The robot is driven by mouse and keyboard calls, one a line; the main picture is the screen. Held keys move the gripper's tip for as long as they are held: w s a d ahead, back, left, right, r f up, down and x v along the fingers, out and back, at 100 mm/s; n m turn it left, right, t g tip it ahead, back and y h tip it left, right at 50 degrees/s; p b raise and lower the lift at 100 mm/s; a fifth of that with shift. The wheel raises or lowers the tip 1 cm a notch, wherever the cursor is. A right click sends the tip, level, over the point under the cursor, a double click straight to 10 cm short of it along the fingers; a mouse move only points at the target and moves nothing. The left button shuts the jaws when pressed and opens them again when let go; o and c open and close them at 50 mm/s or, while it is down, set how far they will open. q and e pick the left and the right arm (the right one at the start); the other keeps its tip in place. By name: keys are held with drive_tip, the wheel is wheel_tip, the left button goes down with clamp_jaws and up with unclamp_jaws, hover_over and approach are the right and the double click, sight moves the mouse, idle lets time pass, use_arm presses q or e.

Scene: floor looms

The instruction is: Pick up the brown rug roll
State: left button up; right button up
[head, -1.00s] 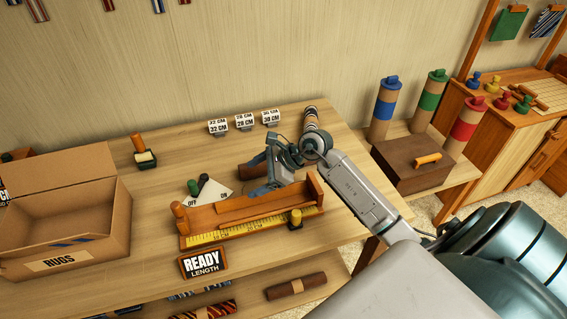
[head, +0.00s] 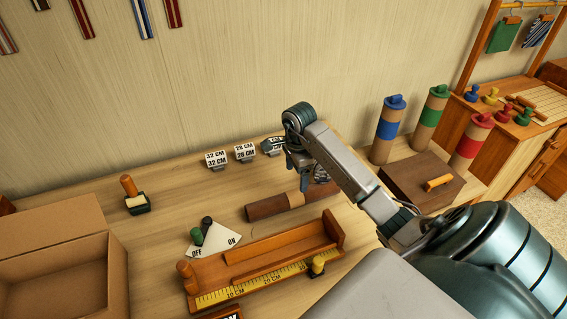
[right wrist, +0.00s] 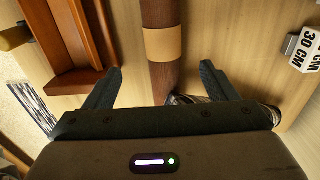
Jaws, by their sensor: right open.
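The brown rug roll (head: 268,208) lies on the table behind the wooden measuring tray, with a tan band around it. Its right part is partly hidden by my right arm. My right gripper (head: 304,178) is above the roll near the band. In the right wrist view the open fingers (right wrist: 161,78) stand either side of the roll (right wrist: 161,80), which runs lengthwise between them with a gap on each side. I cannot tell how high the fingertips are above the table. My left gripper is not in view.
The measuring tray (head: 215,272) with its yellow scale lies in front of the roll. Size tags (head: 245,152) stand behind. A patterned roll (right wrist: 181,99) shows by the right fingers. An open box (head: 50,225) is at left; a brown case (head: 405,180) is at right.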

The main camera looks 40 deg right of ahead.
sight(294, 193)
wheel_tip(294, 193, down, 3)
drive_tip(key=shift+s+r+b, duration=0.1)
drive_tip(key=shift+b, duration=0.2)
drive_tip(key=shift+s+f+p, duration=0.2)
drive_tip(key=shift+f+p, duration=0.25)
drive_tip(key=shift+f, duration=0.6)
drive_tip(key=shift+w+f+p, duration=0.15)
drive_tip(key=shift+f+p, duration=0.15)
drive_tip(key=f+p, duration=0.1)
drive_tip(key=f, duration=0.2)
drive_tip(key=shift+w+a+f+p, duration=0.1)
drive_tip(key=shift+w+f+p, duration=0.25)
drive_tip(key=shift+w, duration=0.05)
drive_tip(key=shift+f, duration=0.55)
drive_tip(key=shift+c, duration=1.1)
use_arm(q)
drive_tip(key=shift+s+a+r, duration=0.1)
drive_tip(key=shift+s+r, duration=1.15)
use_arm(e)
drive_tip(key=c, duration=1.1)
